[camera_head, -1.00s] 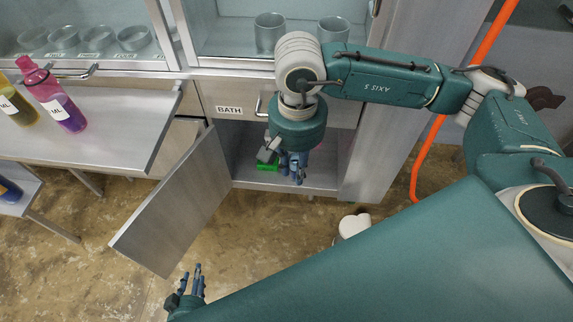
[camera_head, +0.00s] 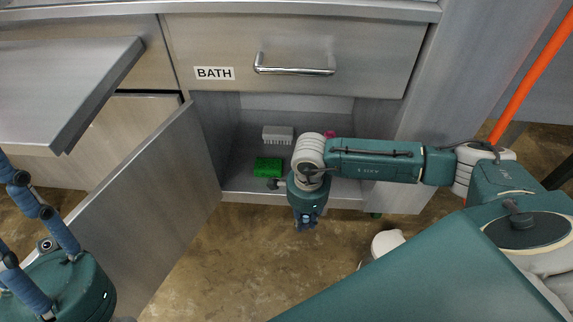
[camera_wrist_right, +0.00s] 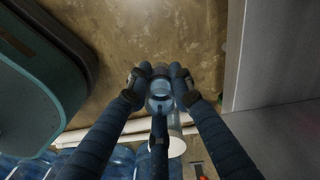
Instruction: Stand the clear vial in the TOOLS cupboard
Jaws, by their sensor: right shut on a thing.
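My right gripper (camera_head: 307,222) points down in front of the open low cupboard (camera_head: 240,188) under the BATH drawer. In the right wrist view, its fingers (camera_wrist_right: 160,80) are closed around a clear, bluish see-through vial (camera_wrist_right: 160,103). In the head view, the vial is hidden or too small to make out. The cupboard door stands open to the left; no TOOLS label is visible. Inside the cupboard are a green block (camera_head: 268,166), a white ridged block (camera_head: 278,134) and a partly hidden pinkish-red thing. My left gripper (camera_head: 35,240) is at the left edge, fingers spread and empty.
The open door (camera_head: 150,210) stands between my left gripper and the cupboard opening. A white rounded object (camera_head: 387,243) is on the floor at right. Several blue jugs (camera_wrist_right: 110,160) show in the wrist view.

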